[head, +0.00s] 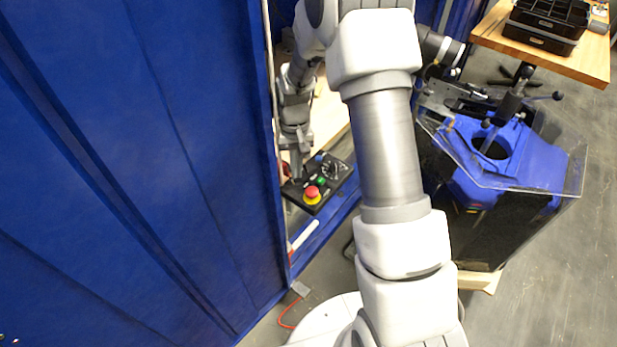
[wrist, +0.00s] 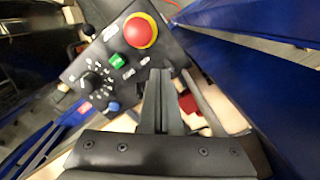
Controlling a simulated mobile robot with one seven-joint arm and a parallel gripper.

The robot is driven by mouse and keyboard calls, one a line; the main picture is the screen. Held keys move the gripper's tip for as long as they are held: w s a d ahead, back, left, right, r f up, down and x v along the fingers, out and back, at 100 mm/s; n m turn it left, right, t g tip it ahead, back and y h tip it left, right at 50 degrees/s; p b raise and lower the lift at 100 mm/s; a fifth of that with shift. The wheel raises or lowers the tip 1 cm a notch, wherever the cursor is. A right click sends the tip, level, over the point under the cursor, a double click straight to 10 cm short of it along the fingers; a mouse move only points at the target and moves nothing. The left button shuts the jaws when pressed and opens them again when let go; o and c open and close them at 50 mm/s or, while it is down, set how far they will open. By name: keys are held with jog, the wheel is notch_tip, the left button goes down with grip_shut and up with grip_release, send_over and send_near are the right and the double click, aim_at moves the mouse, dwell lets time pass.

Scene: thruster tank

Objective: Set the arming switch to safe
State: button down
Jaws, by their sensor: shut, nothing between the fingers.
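A black control box (wrist: 120,58) stands on a pale surface beside the blue panels, and it also shows in the head view (head: 309,194). Its face carries a red mushroom button on a yellow collar (wrist: 141,30), a green button (wrist: 117,61), a black rotary knob with marks around it (wrist: 92,82) and a blue button (wrist: 113,106). I cannot tell which control is the arming switch; labels are too small to read. The fingers hide part of the face. Contact is unclear.
A blue panel wall (head: 140,150) stands close on the left. On the right are a clear-walled tank with a blue insert (head: 520,160) and a wooden table (head: 590,60) with black trays (head: 545,25). A white rod (head: 304,236) lies just below the box.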

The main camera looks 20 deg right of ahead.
jog(key=shift+r, duration=0.1)
jog(key=shift+r+p, duration=0.6)
jog(key=shift+r, duration=0.15)
jog(key=shift+d, duration=0.1)
